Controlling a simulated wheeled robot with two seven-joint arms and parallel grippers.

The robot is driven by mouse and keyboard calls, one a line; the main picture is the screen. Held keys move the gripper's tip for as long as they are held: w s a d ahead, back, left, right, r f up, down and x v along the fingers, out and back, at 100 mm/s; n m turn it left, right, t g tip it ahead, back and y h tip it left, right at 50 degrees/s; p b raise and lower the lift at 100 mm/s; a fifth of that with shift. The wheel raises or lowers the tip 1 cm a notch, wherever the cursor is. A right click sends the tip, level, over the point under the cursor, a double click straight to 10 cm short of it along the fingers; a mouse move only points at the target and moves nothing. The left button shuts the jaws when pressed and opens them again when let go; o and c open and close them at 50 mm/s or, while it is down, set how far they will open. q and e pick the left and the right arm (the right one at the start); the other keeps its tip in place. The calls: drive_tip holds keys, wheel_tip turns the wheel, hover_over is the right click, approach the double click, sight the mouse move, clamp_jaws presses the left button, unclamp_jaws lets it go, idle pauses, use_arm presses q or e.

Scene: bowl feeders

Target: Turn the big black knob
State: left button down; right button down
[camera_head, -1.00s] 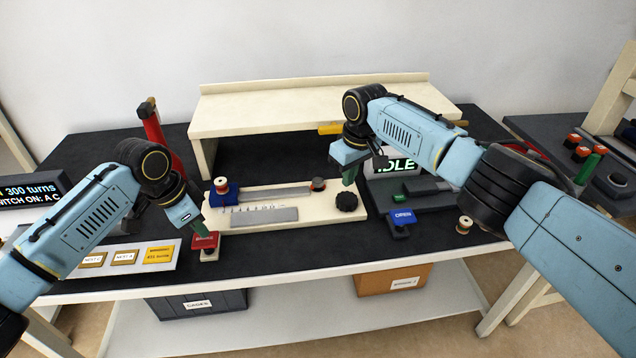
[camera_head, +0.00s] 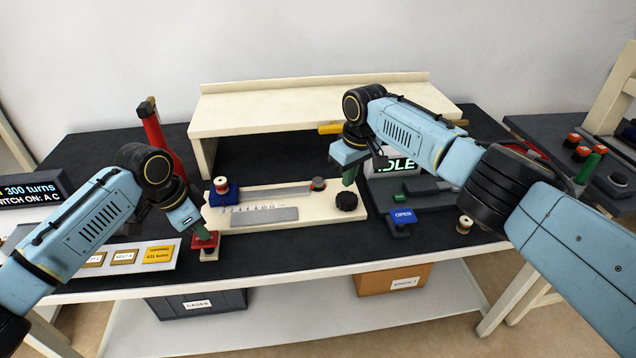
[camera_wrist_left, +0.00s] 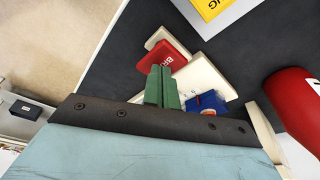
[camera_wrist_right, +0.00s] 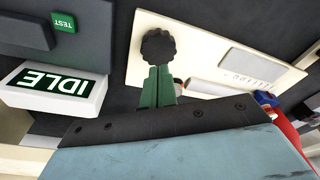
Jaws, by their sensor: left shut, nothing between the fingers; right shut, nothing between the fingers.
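The big black knob (camera_head: 347,200) is a lobed knob at the right end of a cream board (camera_head: 330,216). It also shows in the right wrist view (camera_wrist_right: 158,46). My right gripper (camera_head: 348,180) is shut and empty, with its green fingertips just behind and above the knob; in the right wrist view the fingertips (camera_wrist_right: 158,72) end close to the knob's edge, and contact cannot be told. My left gripper (camera_head: 203,234) is shut and empty at the red block (camera_head: 206,242) at the board's left end. The red block also shows in the left wrist view (camera_wrist_left: 168,56), right beside the green fingers.
A steel ruler plate (camera_head: 265,215) and a blue block with a spool (camera_head: 222,192) are on the board. A blue OPEN block (camera_head: 402,217) and an IDLE display (camera_head: 397,166) stand right of the knob. A cream shelf (camera_head: 310,103) rises behind. A red post (camera_head: 155,130) stands at back left.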

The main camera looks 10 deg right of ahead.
drive_tip(key=c, duration=1.8)
unclamp_jaws()
drive_tip(key=shift+o, duration=1.2)
drive_tip(key=shift+d+r+n, duration=0.1)
drive_tip(key=shift+n, duration=0.4)
drive_tip(key=o, duration=0.7)
drive_tip(key=n, duration=0.1)
drive_tip(key=r+n, duration=0.1)
drive_tip(key=n, duration=0.3)
drive_tip(key=shift+w+d+r+t, duration=0.15)
drive_tip(key=shift+d+r+t, duration=0.05)
drive_tip(key=shift+r+t, duration=0.1)
drive_tip(key=shift+o, duration=1.1)
drive_tip(key=shift+d+r+n+t, duration=0.1)
drive_tip(key=shift+r+n+t, duration=0.05)
drive_tip(key=shift+n, duration=0.45)
drive_tip(key=shift+r+n+t, duration=0.1)
drive_tip(key=shift+n+t, duration=0.05)
drive_tip(key=shift+n, duration=0.45)
drive_tip(key=r+n, duration=0.1)
drive_tip(key=n, duration=0.5)
drive_tip(key=n+t, duration=0.1)
drive_tip(key=n, duration=1.7)
approach(348, 198)
drive_tip(key=x, duration=0.8)
drive_tip(key=shift+w+f, duration=0.1)
drive_tip(key=shift+f, duration=0.3)
